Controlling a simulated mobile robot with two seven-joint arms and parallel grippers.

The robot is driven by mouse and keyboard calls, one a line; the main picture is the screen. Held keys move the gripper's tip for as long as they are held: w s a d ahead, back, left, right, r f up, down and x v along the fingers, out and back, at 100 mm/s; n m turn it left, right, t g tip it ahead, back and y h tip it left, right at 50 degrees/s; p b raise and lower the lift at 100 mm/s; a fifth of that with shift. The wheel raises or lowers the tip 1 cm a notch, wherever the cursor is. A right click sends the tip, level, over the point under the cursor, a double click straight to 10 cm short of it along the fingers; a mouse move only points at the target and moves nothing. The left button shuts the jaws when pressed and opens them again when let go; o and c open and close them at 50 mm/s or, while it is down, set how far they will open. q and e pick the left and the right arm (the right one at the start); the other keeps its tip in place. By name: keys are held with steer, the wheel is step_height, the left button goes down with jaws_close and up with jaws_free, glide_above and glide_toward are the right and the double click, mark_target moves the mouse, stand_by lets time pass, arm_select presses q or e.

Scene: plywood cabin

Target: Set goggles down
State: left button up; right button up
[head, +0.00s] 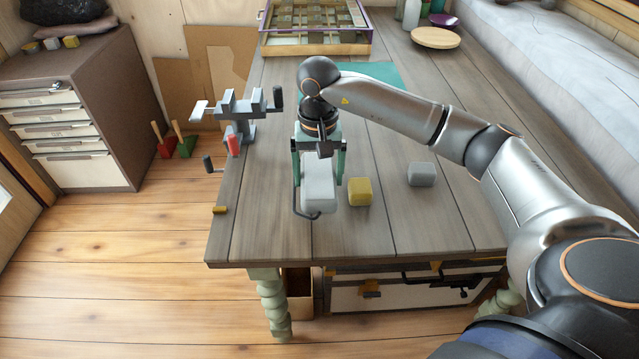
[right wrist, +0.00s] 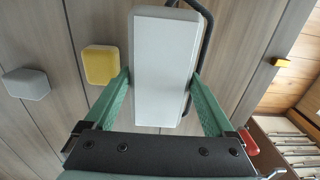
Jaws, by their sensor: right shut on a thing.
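The goggles (head: 318,196) show as a pale grey-white block with a dark curved strap. My right gripper (head: 318,180) is shut on them, one green finger on each side, above the near part of the wooden workbench (head: 265,215). In the right wrist view the pale block of the goggles (right wrist: 165,62) lies between the fingers of the right gripper (right wrist: 160,80), with the dark strap curving out beyond it. Whether the goggles touch the bench top is hard to tell. My left gripper is not in view.
A yellow block (head: 359,192) stands just right of the goggles, and a grey block (head: 421,174) farther right. A grey vise (head: 240,108) sits at the left edge. A teal mat (head: 385,72), a purple-rimmed tray (head: 316,49) and a round wooden board (head: 435,38) lie farther back.

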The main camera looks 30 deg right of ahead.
mark_target(319, 187)
steer(key=shift+w+d+f, duration=0.4)
steer(key=shift+w+f, duration=0.1)
steer(key=shift+f, duration=1.8)
steer(key=shift+f, duration=0.2)
steer(key=o, duration=1.1)
